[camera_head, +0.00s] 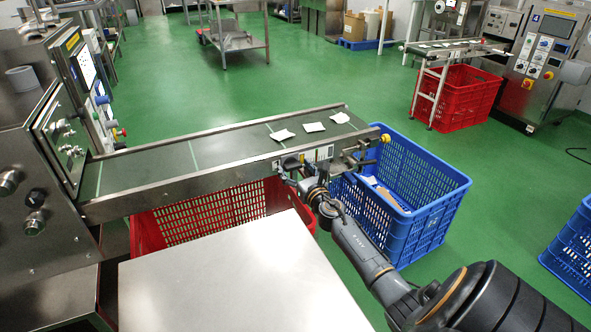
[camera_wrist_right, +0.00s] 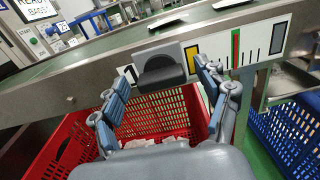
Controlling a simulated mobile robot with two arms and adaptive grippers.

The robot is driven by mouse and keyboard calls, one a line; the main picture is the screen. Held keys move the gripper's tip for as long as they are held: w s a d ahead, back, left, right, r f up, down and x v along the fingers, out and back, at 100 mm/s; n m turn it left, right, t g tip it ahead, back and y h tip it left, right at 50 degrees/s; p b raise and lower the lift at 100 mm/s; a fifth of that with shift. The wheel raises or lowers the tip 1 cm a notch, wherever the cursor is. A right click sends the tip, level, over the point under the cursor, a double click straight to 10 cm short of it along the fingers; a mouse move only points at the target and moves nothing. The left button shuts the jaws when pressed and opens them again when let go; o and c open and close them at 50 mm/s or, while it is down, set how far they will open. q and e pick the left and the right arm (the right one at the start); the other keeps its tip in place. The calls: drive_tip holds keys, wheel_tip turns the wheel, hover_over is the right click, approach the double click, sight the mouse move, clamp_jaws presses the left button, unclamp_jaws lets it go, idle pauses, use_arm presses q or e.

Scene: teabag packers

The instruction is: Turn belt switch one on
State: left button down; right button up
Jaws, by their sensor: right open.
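The belt switch (camera_wrist_right: 160,66) is a dark grey rocker-like block on the side of the conveyor, in the middle of the right wrist view. It sits on a pale label panel (camera_wrist_right: 264,50) with yellow, red and black marks. My right gripper (camera_wrist_right: 163,76) is open and empty, its blue-padded fingers to either side of the switch in the picture. I cannot tell whether they touch it. In the head view my right gripper (camera_head: 298,170) is at the conveyor's near side, partly hiding the switch area. The conveyor belt (camera_head: 145,170) carries several white teabags (camera_head: 313,127). My left gripper is out of view.
A red crate (camera_head: 215,215) stands under the conveyor and a blue crate (camera_head: 425,205) at its right end. A bare steel table top (camera_head: 235,280) is in front. A machine with buttons (camera_head: 70,140) stands at left. Green floor is open behind.

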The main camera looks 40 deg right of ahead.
drive_tip(key=c, duration=1.2)
drive_tip(key=shift+o, duration=0.2)
